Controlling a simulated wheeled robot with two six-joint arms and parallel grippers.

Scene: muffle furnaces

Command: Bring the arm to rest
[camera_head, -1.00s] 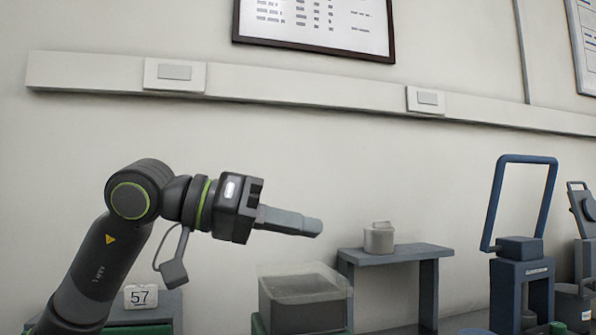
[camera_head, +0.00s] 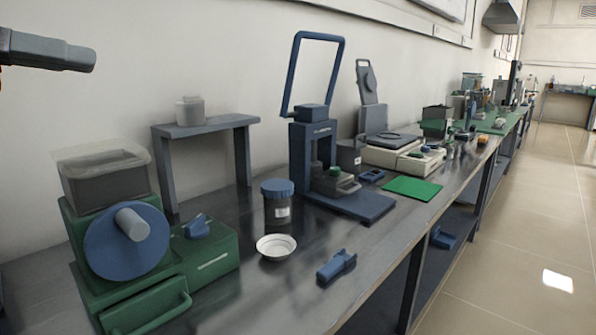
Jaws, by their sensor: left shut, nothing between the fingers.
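My left gripper (camera_head: 78,58) shows at the upper left edge of the head view. Its fingers are closed together, point right, and hold nothing. It hangs in the air in front of the wall, above and left of the grey bin on the green machine, touching nothing. The rest of the left arm is outside the frame. My right gripper is not in view.
A long dark bench (camera_head: 300,260) runs away to the right. On it stand a green machine with a blue disc (camera_head: 110,250), a grey stand (camera_head: 205,127), a blue-lidded jar (camera_head: 277,205), a white bowl (camera_head: 276,246) and a blue frame device (camera_head: 300,150). The floor (camera_head: 510,250) is clear.

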